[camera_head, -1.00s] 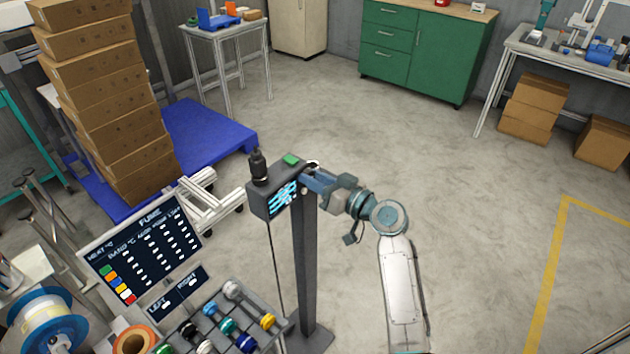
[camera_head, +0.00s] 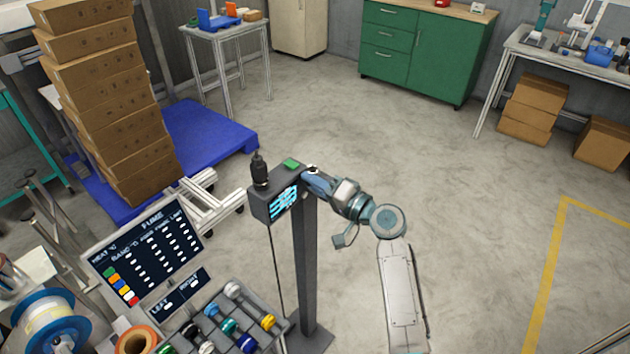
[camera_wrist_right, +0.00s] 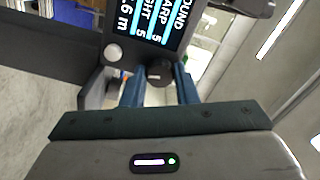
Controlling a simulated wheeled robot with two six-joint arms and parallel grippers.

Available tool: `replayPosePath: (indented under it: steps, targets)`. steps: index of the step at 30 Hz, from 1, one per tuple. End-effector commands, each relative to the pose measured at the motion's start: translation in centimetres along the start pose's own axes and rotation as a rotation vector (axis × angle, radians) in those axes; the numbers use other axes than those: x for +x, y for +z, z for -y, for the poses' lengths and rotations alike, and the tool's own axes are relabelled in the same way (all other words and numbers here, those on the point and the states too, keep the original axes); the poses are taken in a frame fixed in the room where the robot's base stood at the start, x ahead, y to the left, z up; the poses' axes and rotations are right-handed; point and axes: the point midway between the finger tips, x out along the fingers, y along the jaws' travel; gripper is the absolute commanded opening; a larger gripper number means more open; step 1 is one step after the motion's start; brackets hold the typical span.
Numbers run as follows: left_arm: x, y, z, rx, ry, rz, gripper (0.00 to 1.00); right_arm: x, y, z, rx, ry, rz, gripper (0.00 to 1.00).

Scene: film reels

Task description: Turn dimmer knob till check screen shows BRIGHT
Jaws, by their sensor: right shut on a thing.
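My right gripper (camera_head: 311,174) reaches the dark post-mounted box (camera_head: 262,207) from the right in the head view. In the right wrist view, its two blue fingers (camera_wrist_right: 159,88) are shut on a small dark knob (camera_wrist_right: 159,70) with a light mark. The check screen (camera_wrist_right: 160,18) is lit beside the knob, with sideways text ending in "OUND", "ARP" and "IGHT". The start of each line is cut off. In the head view the screen (camera_head: 284,202) is too small to read. My left gripper is not in view.
A pale round button (camera_wrist_right: 113,53) sits beside the knob. Stacked cartons (camera_head: 105,100) stand behind. The floor to the right is clear.

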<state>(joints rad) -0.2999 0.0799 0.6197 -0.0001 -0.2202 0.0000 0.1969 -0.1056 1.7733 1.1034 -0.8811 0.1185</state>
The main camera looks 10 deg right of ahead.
Motion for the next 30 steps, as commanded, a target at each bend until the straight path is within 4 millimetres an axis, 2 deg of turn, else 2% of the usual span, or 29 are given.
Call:
replayPosePath:
  steps: [9, 21, 22, 24, 25, 30]
  targets:
    - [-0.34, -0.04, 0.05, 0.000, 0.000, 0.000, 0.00, -0.01, -0.01, 0.00, 0.073, 0.000, 0.000, 0.04]
    - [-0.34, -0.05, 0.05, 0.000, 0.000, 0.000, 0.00, -0.01, -0.01, -0.02, 0.078, 0.000, -0.001, 0.04]
    - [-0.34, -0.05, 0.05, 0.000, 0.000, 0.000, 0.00, -0.01, 0.00, -0.03, 0.077, 0.000, -0.001, 0.31]
    - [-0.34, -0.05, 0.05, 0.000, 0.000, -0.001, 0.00, -0.01, 0.00, -0.03, 0.077, 0.000, -0.001, 0.44]
    - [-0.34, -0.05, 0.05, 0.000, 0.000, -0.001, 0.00, -0.01, 0.00, -0.03, 0.077, 0.000, -0.001, 0.49]
    - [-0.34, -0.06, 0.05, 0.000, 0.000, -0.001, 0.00, -0.01, 0.00, -0.02, 0.077, 0.000, -0.001, 0.49]
